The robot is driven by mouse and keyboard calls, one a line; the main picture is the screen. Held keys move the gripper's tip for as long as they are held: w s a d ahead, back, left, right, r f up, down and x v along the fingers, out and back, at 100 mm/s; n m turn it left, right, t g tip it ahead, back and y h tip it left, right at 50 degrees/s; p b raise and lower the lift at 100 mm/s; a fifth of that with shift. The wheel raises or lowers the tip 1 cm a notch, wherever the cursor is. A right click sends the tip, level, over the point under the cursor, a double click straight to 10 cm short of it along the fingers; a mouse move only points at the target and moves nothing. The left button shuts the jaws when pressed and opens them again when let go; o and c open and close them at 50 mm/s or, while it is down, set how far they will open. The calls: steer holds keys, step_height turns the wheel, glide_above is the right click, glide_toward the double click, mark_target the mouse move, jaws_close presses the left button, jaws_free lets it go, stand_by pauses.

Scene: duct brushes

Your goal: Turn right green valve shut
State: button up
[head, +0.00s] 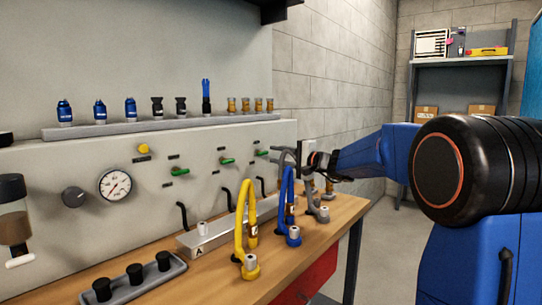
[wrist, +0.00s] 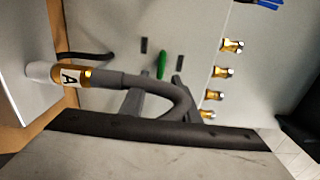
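The right green valve (head: 262,152) is a small green lever on the grey panel, at the right of a row of three. In the wrist view a green lever (wrist: 161,65) shows edge-on beyond my gripper (wrist: 158,88). In the head view my gripper (head: 314,160) is at the panel's right end, partly hidden by the grey hose (head: 291,165).
The grey hose (wrist: 150,84), with a brass, A-labelled end, arches across my fingers in the wrist view; I cannot tell if it touches them. A blue hose (head: 285,195) and a yellow hose (head: 239,220) stand on the bench (head: 215,265). Brass fittings (head: 245,104) line the shelf above.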

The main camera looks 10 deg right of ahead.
steer(key=v, duration=1.3)
steer(key=shift+s, duration=0.2)
steer(key=shift+d, duration=0.2)
